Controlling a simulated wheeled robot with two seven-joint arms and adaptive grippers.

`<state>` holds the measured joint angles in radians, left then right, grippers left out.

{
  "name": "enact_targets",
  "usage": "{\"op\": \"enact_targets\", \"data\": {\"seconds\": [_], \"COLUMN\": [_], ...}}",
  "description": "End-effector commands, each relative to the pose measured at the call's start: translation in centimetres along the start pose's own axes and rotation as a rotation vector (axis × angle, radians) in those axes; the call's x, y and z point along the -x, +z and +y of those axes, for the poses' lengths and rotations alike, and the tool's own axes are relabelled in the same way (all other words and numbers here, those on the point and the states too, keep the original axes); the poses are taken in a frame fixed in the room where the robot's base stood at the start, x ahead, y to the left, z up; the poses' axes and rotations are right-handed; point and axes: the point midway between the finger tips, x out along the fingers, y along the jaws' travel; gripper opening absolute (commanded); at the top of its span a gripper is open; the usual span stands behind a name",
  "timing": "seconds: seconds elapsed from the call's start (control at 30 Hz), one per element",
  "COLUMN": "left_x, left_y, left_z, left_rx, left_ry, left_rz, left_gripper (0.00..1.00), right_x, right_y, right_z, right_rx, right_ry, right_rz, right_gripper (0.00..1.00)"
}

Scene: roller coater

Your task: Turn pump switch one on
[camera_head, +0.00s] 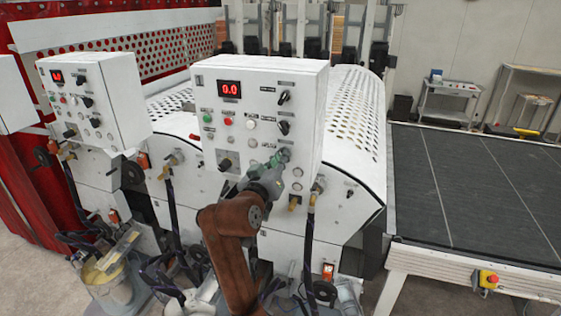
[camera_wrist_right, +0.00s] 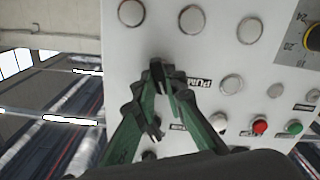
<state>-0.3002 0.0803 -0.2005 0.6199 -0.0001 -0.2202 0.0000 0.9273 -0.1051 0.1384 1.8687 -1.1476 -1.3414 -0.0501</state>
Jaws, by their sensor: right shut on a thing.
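The white control panel (camera_head: 262,110) faces me, with a red display (camera_head: 230,89) reading 0.0. My right gripper (camera_head: 279,158) is at the panel's lower right, below two black rotary switches. In the wrist view my right gripper (camera_wrist_right: 160,75) has its green fingers closed together at the panel face, beside a label reading "PUMP" (camera_wrist_right: 200,82). It is shut on a small dark switch knob there. The fingertips mostly hide this knob, so its turned position cannot be told. My left gripper is not in view.
The two black rotary switches (camera_head: 284,113) sit above the gripper. Round pale buttons (camera_wrist_right: 192,19) and a red button (camera_wrist_right: 260,127) lie close by in the wrist view. A second control box (camera_head: 87,100) stands left; a dark conveyor (camera_head: 470,185) lies right.

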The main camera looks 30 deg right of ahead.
Motion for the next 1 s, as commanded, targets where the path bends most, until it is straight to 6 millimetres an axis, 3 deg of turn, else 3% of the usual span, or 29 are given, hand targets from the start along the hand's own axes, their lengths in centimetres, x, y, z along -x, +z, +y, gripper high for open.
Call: {"op": "enact_targets", "data": {"seconds": [0.5,1.0], "left_x": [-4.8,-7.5], "left_y": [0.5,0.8], "left_z": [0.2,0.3], "left_rx": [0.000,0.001], "left_ry": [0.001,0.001], "left_rz": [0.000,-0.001], "left_gripper": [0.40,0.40], "right_x": [0.1,0.1], "right_y": [0.2,0.2], "right_z": [-0.1,0.2], "right_rx": [-0.469,-0.833], "right_ry": [-0.002,-0.001], "right_rz": [0.002,0.001], "right_gripper": [0.00,0.00]}}
